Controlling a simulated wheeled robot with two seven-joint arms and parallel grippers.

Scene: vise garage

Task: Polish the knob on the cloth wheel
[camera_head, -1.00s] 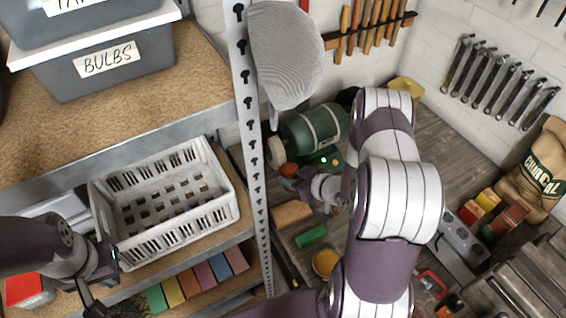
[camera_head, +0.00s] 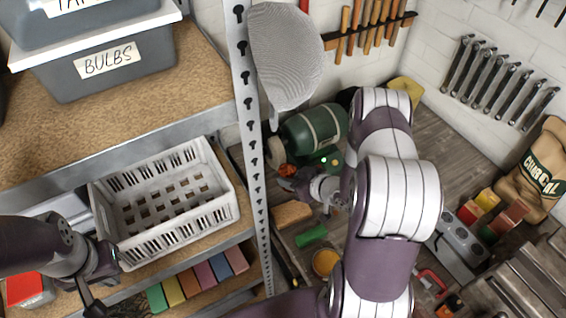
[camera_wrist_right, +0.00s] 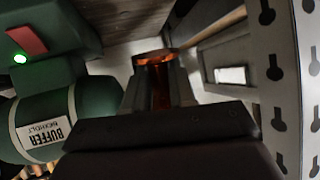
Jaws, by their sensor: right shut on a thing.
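The green buffer (camera_head: 315,127) stands on the bench behind my right arm, with its green light lit. The pale cloth wheel (camera_head: 275,152) is on its left end. My right gripper (camera_head: 291,178) is shut on the copper-orange knob (camera_head: 287,170) just in front of the wheel. I cannot tell whether knob and wheel touch. In the right wrist view the shiny knob (camera_wrist_right: 155,58) sits between the fingers, beside the buffer (camera_wrist_right: 50,115). My left gripper (camera_head: 92,290) is at the lower left by the white crate; its finger gap is unclear.
The perforated metal post (camera_head: 252,130) stands close left of the wheel. A white crate (camera_head: 225,215) sits on the shelf at left.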

